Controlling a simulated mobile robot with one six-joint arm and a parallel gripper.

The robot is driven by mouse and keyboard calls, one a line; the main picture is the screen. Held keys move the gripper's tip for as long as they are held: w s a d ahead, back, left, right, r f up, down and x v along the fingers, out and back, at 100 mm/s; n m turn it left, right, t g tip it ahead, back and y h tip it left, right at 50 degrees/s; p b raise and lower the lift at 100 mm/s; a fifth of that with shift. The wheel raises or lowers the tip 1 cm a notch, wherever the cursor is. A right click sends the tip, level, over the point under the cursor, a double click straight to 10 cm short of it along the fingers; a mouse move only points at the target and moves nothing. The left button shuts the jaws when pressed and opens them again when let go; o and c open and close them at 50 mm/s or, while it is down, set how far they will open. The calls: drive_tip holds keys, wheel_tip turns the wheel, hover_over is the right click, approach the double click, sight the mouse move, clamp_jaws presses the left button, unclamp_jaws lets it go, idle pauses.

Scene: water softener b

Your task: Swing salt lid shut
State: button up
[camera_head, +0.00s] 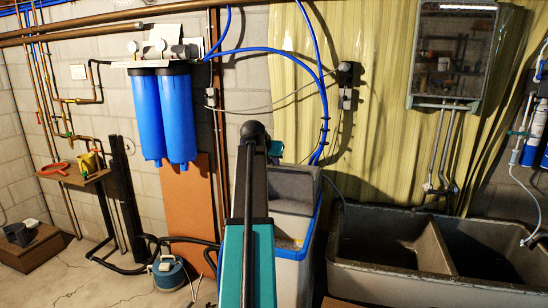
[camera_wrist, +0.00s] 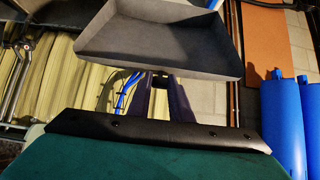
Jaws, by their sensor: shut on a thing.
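The grey salt lid (camera_head: 297,184) stands raised at the back of the water softener (camera_head: 287,273), a pale cabinet with blue trim. Part of the open top shows below the lid, beside my arm. In the wrist view the lid (camera_wrist: 160,38) looks like a shallow grey tray, its near edge at my gripper's fingertips. My gripper (camera_wrist: 161,77) has two dark purple fingers, close together and shut on that edge. In the head view my own arm hides the gripper and the left part of the softener.
A double stone sink (camera_head: 385,285) stands close on the right. Two blue filter housings (camera_head: 163,115) hang on the wall at left, with blue hoses (camera_head: 322,95) above the softener. A blue canister (camera_head: 168,273) sits on the floor at left.

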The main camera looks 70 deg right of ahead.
drive_tip(key=shift+a+f, duration=0.3)
drive_tip(key=shift+a, duration=0.2)
drive_tip(key=shift+a+f, duration=0.25)
drive_tip(key=shift+a, duration=0.25)
drive_tip(key=a+f+b, duration=0.2)
drive_tip(key=a+f, duration=0.4)
drive_tip(key=shift+s+a, duration=0.15)
idle(0.8)
drive_tip(key=a+f+b, duration=0.3)
drive_tip(key=a+f, duration=0.1)
drive_tip(key=f, duration=0.3)
drive_tip(key=shift+s+a+f, duration=0.15)
drive_tip(key=shift+a+f, duration=0.05)
drive_tip(key=shift+f, duration=0.1)
idle(0.9)
idle(0.3)
